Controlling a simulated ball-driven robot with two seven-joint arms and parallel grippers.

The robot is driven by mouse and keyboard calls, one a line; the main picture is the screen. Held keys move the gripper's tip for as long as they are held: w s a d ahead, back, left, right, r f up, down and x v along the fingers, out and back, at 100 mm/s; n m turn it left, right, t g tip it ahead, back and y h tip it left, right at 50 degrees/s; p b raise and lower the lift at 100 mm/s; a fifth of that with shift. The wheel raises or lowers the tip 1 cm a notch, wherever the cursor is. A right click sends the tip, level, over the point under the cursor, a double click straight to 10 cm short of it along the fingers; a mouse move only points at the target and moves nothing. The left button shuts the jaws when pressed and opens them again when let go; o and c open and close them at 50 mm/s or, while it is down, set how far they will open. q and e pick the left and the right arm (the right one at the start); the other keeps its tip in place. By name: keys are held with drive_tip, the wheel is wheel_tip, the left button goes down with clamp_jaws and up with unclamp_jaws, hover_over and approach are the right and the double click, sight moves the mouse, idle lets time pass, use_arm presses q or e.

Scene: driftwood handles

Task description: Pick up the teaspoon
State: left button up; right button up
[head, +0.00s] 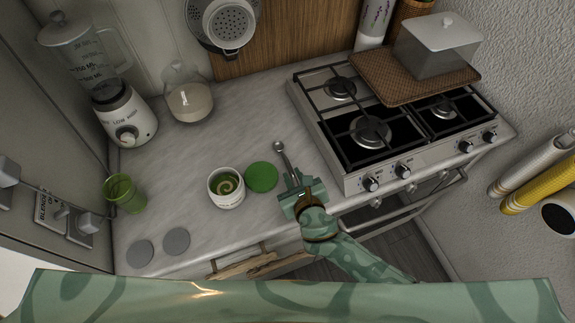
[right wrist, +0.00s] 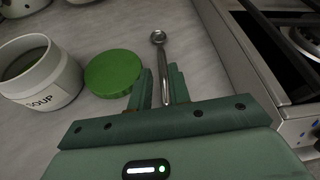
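The metal teaspoon (head: 283,158) lies on the grey countertop to the left of the stove, its bowl pointing away from me. It also shows in the right wrist view (right wrist: 161,58), bowl at the far end and handle running back toward my gripper. My right gripper (head: 293,180) is low over the counter at the handle end. In the right wrist view its two fingers (right wrist: 161,88) stand apart, one on each side of the handle, with a gap showing on the left side. The handle's near end is partly hidden in the head view. My left gripper is out of view.
A green lid (head: 261,177) lies close left of the right gripper, beside a white soup jar (head: 226,190). The gas stove (head: 372,135) stands just to the right. A green glass (head: 124,193), a blender (head: 122,115) and a glass jug (head: 187,98) are farther left.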

sight(292, 172)
drive_tip(key=w+f, duration=0.1)
drive_tip(key=w+f+b, duration=0.2)
drive_tip(key=shift+w+a, duration=0.35)
drive_tip(key=shift+w, duration=0.05)
drive_tip(key=shift+w+a+f, duration=0.1)
drive_tip(key=shift+w, duration=0.2)
clamp_jaws()
drive_tip(key=shift+r, duration=0.2)
